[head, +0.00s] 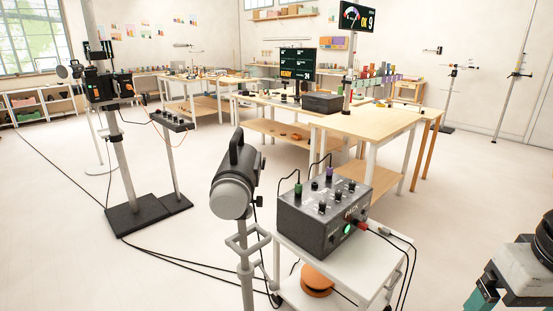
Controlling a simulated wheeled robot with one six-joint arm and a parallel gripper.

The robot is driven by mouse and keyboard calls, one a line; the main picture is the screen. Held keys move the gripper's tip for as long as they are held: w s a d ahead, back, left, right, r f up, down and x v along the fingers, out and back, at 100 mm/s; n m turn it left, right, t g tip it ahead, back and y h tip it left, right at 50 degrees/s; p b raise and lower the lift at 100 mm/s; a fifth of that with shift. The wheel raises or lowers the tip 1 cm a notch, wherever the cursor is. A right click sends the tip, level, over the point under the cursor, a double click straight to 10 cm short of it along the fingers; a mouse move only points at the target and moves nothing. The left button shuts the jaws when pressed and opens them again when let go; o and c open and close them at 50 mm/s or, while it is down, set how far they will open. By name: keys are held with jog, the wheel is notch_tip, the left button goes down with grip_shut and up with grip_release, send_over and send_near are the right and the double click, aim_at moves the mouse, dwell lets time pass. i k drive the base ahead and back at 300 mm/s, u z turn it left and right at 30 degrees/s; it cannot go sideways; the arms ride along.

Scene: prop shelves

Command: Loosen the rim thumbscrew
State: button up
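A grey cylindrical lamp-like head (234,188) with a black handle on top is mounted on a grey stand in the front middle. A small dark knob (258,202) sticks out at the right of its lower part. It is too small to tell whether this is the rim thumbscrew, or whether it is tight or loose. No other rim thumbscrew can be made out. Part of my arm shows at the lower right edge, well right of the lamp head. My gripper's fingers are not in view.
A dark control box (322,215) with knobs and cables stands on a white cart (345,278) right of the lamp. An orange round object (317,281) sits below. Cables cross the floor left. A black-based stand (137,213) and wooden workbenches (372,122) stand farther back.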

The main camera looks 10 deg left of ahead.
aim_at(258, 202)
jog(key=z, duration=0.7)
jog(key=i, duration=1.25)
jog(key=u, duration=2.35)
